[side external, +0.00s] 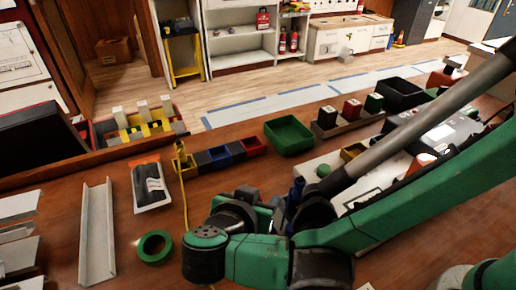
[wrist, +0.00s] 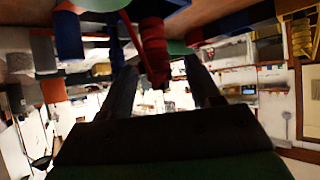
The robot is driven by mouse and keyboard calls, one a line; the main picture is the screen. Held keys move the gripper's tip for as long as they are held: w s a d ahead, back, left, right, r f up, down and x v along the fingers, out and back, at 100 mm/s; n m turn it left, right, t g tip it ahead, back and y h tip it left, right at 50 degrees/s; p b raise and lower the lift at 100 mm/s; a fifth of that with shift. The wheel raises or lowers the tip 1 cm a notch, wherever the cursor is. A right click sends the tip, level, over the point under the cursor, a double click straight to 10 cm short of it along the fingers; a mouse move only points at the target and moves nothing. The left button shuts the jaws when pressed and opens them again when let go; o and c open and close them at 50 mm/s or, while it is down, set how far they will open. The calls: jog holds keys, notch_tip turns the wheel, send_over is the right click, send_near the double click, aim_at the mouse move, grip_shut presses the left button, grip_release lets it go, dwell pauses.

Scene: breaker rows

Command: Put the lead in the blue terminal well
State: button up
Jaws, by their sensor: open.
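A row of wells stands mid-table in the side external view; the blue terminal well (side external: 220,156) sits between a dark grey well (side external: 203,160) and a red well (side external: 251,146). A yellow lead (side external: 182,158) stands at the yellow well on the left end, its cable trailing down the table; its ribbed body (wrist: 303,38) also shows at the wrist view's right. A red ribbed piece (wrist: 152,50) like a lead shows between my gripper's (wrist: 161,64) fingers, which are apart; contact is unclear. My fingers are hidden in the side external view.
A green bin (side external: 290,134) stands right of the wells. A black-bagged packet (side external: 150,186), a metal channel (side external: 97,230) and a green tape roll (side external: 155,247) lie on the left. A rack with coloured blocks (side external: 351,110) stands behind my arm. Bare wood lies before the wells.

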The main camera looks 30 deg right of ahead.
jog(key=v, duration=0.5)
jog(key=w+d+r+n+g+y, duration=0.1)
jog(key=d, duration=0.3)
jog(key=w+d+r+n+g+y, duration=0.1)
jog(key=d+n, duration=0.1)
jog(key=d, duration=0.2)
jog(key=w+d+r+n+g+y, duration=0.1)
jog(key=d, duration=0.3)
jog(key=shift+w+r+n, duration=0.3)
jog(key=shift+w, duration=0.1)
jog(key=s+d+n+t+y, duration=0.1)
jog(key=d+n+y, duration=0.1)
jog(key=d, duration=0.3)
jog(key=s+d+r+n+t+y, duration=0.1)
jog(key=s+d+n+y, duration=0.1)
jog(key=d, duration=0.4)
jog(key=shift+s+d+y, duration=0.25)
jog(key=shift+d+y, duration=0.05)
jog(key=shift+y, duration=0.1)
jog(key=shift+c, duration=0.2)
